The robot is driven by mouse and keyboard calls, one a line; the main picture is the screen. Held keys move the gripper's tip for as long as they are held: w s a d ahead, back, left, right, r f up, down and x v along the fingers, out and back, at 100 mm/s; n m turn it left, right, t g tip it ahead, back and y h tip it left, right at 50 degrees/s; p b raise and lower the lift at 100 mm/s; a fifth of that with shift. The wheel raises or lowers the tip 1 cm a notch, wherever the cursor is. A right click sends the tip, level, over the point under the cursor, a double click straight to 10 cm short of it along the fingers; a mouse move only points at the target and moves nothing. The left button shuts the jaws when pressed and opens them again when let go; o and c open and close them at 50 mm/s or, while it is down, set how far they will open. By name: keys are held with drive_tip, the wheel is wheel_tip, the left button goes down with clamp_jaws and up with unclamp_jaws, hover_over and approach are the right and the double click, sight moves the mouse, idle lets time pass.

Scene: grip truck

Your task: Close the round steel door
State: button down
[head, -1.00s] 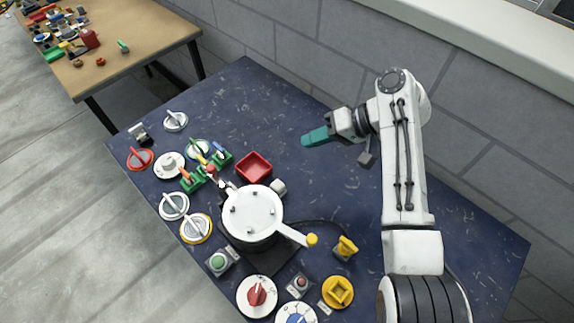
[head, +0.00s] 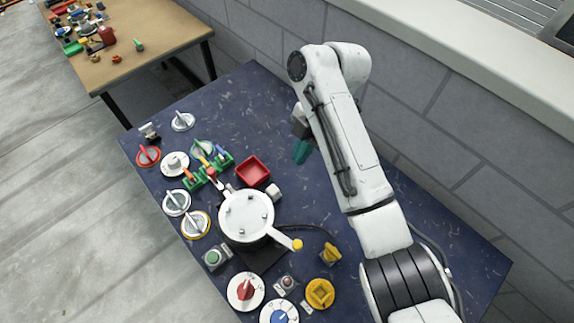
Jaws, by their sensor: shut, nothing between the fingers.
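The round steel door (head: 246,214) is a pale disc with several small studs on top. It lies over a dark round body in the lower middle of the head view. A pale lever arm with a yellow knob (head: 297,245) sticks out from it to the lower right. I cannot tell whether the door sits fully flat. My gripper (head: 301,153), with teal fingers, is shut and empty. It points downward, up and to the right of the door and apart from it. My arm partly hides its wrist.
A red tray (head: 253,170) lies just above the door. Several dials, switches and buttons stand left of and below it, with a yellow handle (head: 330,254) to the right. The blue table (head: 240,105) is clear at the back. A grey wall runs behind my arm.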

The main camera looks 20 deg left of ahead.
drive_tip(key=s+a+f+p, duration=0.1)
drive_tip(key=s+a+f, duration=0.2)
drive_tip(key=s+f, duration=0.3)
drive_tip(key=shift+x, duration=1.25)
drive_tip(key=shift+w+a+f, duration=0.1)
drive_tip(key=shift+w, duration=0.05)
